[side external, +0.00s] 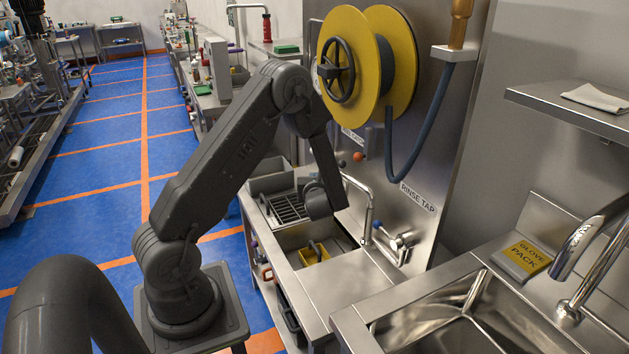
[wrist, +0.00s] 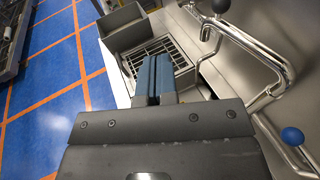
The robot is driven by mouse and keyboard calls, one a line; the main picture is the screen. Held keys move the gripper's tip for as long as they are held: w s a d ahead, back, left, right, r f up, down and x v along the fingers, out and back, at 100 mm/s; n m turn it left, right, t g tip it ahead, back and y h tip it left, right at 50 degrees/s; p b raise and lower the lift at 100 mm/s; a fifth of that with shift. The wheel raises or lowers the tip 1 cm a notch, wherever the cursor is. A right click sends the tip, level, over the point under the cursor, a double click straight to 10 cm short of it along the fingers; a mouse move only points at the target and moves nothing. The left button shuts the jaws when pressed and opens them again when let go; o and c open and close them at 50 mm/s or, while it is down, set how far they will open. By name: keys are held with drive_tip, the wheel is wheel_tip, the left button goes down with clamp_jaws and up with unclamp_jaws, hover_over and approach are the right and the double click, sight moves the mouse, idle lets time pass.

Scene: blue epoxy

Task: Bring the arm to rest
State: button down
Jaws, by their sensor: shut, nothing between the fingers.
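My gripper shows in the wrist view (wrist: 152,78), its two blue-faced fingers pressed together with nothing between them. In the side external view my dark grey arm is bent at the elbow, and the gripper end (side external: 325,200) hangs above the steel sink counter, near the rinse tap (side external: 366,205). The fingertips are hard to make out from the side. In the wrist view the fingers are in front of a slatted drain rack (wrist: 160,55), which they partly hide.
A yellow hose reel (side external: 350,60) is on the steel panel close behind my arm. A yellow item (side external: 313,254) sits in the small sink. A larger basin (side external: 470,325) and a glove pack (side external: 522,259) are at right. Open blue floor (side external: 110,200) lies at left.

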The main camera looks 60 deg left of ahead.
drive_tip(key=s+d+r+n+g+h, duration=0.2)
drive_tip(key=s+d+r+n+g, duration=0.3)
drive_tip(key=s+d+r+n, duration=0.55)
drive_tip(key=s+d+r+n+t+h, duration=0.1)
drive_tip(key=s+d+r+n+h, duration=0.1)
drive_tip(key=d, duration=0.5)
drive_tip(key=s+d+r+n+t+h, duration=0.2)
drive_tip(key=s+d+r+n+h, duration=0.1)
drive_tip(key=d+n+h, duration=0.3)
drive_tip(key=s+d+r+n+t+h, duration=0.1)
drive_tip(key=d+r+n+h, duration=0.3)
drive_tip(key=d, duration=0.4)
drive_tip(key=shift+s+t+h, duration=0.3)
drive_tip(key=shift+s, duration=0.55)
